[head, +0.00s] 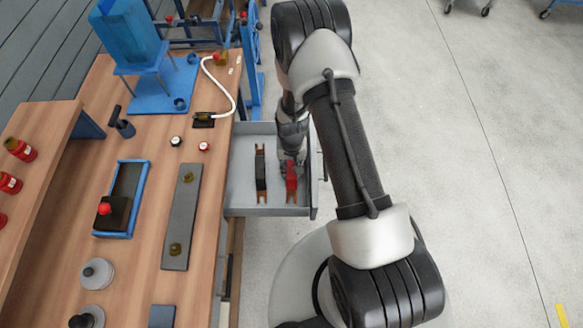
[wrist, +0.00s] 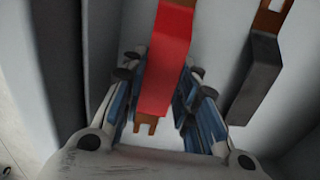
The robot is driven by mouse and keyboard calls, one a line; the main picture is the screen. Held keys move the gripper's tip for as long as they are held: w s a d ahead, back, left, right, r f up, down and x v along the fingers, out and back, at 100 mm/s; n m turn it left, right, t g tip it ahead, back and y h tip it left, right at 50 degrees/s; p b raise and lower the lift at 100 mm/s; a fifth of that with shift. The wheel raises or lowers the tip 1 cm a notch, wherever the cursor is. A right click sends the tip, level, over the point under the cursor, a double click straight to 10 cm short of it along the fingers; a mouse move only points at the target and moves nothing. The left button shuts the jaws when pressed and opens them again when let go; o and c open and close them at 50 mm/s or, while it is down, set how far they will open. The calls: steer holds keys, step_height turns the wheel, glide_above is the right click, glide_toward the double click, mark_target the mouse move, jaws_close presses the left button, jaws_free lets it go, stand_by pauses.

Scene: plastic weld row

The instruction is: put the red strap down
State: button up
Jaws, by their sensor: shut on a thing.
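The red strap (head: 291,182) is inside the open grey drawer (head: 236,199), near its right wall. It has brown end pieces, and one shows at its lower end. My gripper (head: 291,163) is over the drawer, shut on the red strap. In the wrist view the strap (wrist: 169,62) runs between the two fingers of my gripper (wrist: 160,100). Whether the strap touches the drawer floor I cannot tell. A black strap (head: 261,173) with brown ends lies to its left in the drawer; it also shows in the wrist view (wrist: 254,80).
The wooden bench (head: 150,290) stands left of the drawer. It carries a blue-framed tray (head: 122,198), a long grey plate (head: 181,220), small knobs and a blue stand (head: 165,85). Red jars (head: 20,150) stand on a raised shelf.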

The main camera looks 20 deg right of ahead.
steer(key=shift+f, duration=0.15)
steer(key=o, duration=1.1)
